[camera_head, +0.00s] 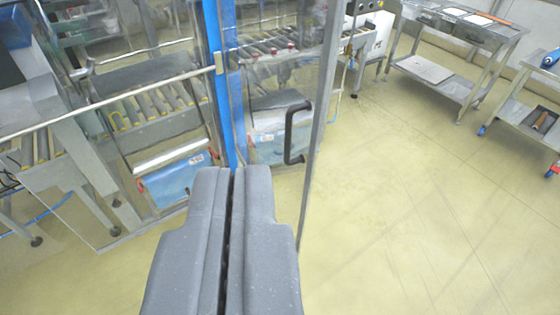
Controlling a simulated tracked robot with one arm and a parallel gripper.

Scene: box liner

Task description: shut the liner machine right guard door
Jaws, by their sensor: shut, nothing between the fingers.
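The liner machine (150,105) with its rollers and clear guard panels fills the left and upper middle of the view. A clear guard door with a grey metal edge post (318,120) stands to the right of the blue upright (221,90). It appears swung out from the machine, towards me. A black D-shaped handle (290,133) is on this door near the post. My gripper (232,172) is shut and empty. In the picture its tips lie left of and below the handle, over the foot of the blue upright. I cannot tell whether it touches the panel.
A steel table (460,30) with a lower shelf stands at the top right. A steel cart (525,115) with tools stands at the right edge. The yellowish floor (420,220) right of the door is clear.

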